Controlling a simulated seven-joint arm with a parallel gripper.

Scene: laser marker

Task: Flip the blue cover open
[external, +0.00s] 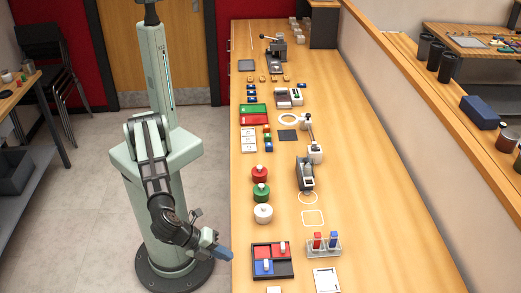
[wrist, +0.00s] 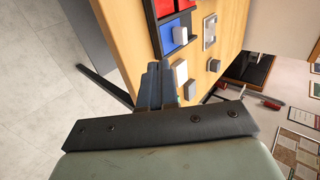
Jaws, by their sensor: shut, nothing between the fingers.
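The blue cover (external: 260,271) lies flat in a dark tray (external: 288,273) near the front of the bench, with a small pale knob (external: 267,265) on it. Red panels (external: 262,251) sit behind it in the same tray. In the wrist view the blue cover (wrist: 167,42) shows above the fingers, with its pale knob (wrist: 180,36). My gripper (external: 224,253) is shut and empty, left of the tray beside the bench's left edge, apart from the cover. Its closed fingers also show in the wrist view (wrist: 158,70).
A rack with red and blue tubes (external: 324,245) stands right of the tray. A white framed card (external: 326,280) lies in front of the rack. White, green and red round pots (external: 261,192) stand behind the tray. The bench's right side is clear.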

